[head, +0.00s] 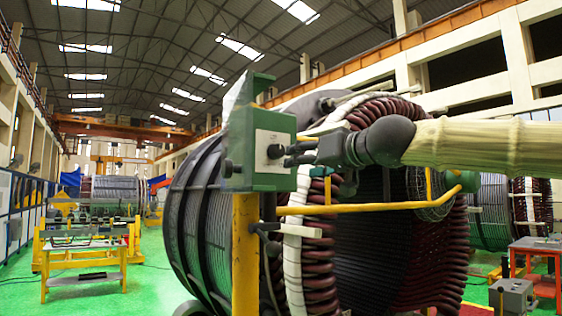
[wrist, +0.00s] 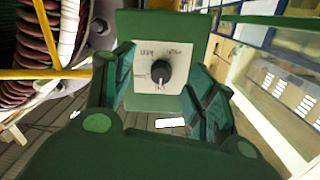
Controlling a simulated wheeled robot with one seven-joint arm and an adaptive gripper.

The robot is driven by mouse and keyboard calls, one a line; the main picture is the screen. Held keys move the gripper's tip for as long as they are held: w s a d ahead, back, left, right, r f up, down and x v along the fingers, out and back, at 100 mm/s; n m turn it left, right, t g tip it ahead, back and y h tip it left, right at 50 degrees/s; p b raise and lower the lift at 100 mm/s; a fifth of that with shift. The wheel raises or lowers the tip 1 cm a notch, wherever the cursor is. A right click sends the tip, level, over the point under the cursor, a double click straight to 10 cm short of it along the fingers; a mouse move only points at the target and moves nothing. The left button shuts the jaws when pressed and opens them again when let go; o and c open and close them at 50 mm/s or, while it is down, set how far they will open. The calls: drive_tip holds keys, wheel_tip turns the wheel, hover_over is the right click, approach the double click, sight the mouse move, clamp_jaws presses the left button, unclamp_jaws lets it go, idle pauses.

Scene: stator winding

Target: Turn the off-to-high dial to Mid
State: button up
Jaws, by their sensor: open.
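The dial (wrist: 160,71) is a round black knob on a white plate (wrist: 178,52) with small labels that are too blurred to read with certainty. A pale mark on the knob points down toward the lower label. In the head view, the dial (head: 275,151) sits on the side of a green box (head: 242,178). My gripper (head: 297,153) is just to the right of it, with its fingers facing the plate. In the wrist view, my gripper (wrist: 160,68) is open, one finger on each side of the knob. I cannot tell whether either finger touches it.
A yellow post (head: 246,255) holds the box, and a yellow bar (head: 365,207) runs right below my arm. The large wound stator (head: 355,255) stands close behind. A work table (head: 84,264) stands at far left. The green floor (head: 150,290) is open at left.

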sight(280, 150)
drive_tip(key=shift+y, duration=0.3)
drive_tip(key=w+a+r, duration=0.1)
drive_tip(key=w+a, duration=0.1)
drive_tip(key=w+a+r, duration=0.1)
drive_tip(key=w+a, duration=0.1)
drive_tip(key=w, duration=0.1)
drive_tip(key=w+a+r, duration=0.1)
drive_tip(key=w, duration=0.1)
drive_tip(key=shift+w+a+r+p, duration=0.3)
drive_tip(key=shift+a+p, duration=0.1)
drive_tip(key=c, duration=1)
